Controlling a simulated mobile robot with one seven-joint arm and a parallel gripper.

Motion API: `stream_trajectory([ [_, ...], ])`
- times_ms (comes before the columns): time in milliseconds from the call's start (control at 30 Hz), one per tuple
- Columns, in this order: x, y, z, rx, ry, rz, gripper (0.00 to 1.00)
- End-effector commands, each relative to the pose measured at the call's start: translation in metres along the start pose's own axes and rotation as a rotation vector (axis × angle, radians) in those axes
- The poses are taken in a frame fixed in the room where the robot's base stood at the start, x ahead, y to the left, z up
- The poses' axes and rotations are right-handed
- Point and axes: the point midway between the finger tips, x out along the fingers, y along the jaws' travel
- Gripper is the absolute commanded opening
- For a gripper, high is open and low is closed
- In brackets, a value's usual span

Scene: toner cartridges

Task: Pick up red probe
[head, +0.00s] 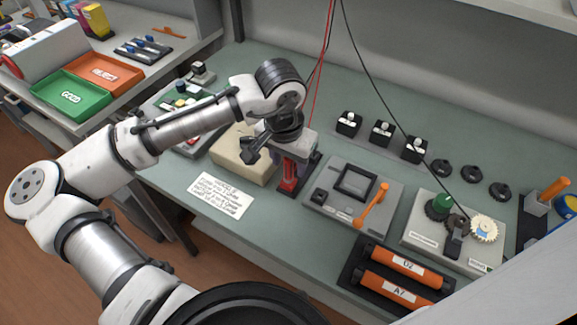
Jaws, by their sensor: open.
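The red probe (288,177) stands upright in a dark holder (299,186) near the middle of the bench. A thin red cable rises above this area, but my gripper hides where it joins. My gripper (287,160) is open and points down directly over the probe, at its upper part. It covers the probe's top. I cannot tell whether the fingers touch the probe.
A beige block (240,158) and a white text card (220,194) lie left of the probe. A grey device with an orange lever (371,206) stands close on the right. Orange cartridges (397,262) lie in a black tray at the front. A black cable (383,105) hangs across the bench.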

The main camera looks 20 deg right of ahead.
Motion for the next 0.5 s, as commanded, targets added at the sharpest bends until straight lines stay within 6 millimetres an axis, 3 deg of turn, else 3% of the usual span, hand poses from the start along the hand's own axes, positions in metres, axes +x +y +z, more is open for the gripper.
stream_trajectory([
  [167, 0.017, 0.0, -0.001, 0.0, 0.001, 0.0, 0.45],
  [400, 0.019, 0.0, -0.001, 0.0, 0.001, 0.0, 0.45],
  [500, 0.019, 0.0, -0.001, 0.0, 0.001, 0.0, 0.32],
])
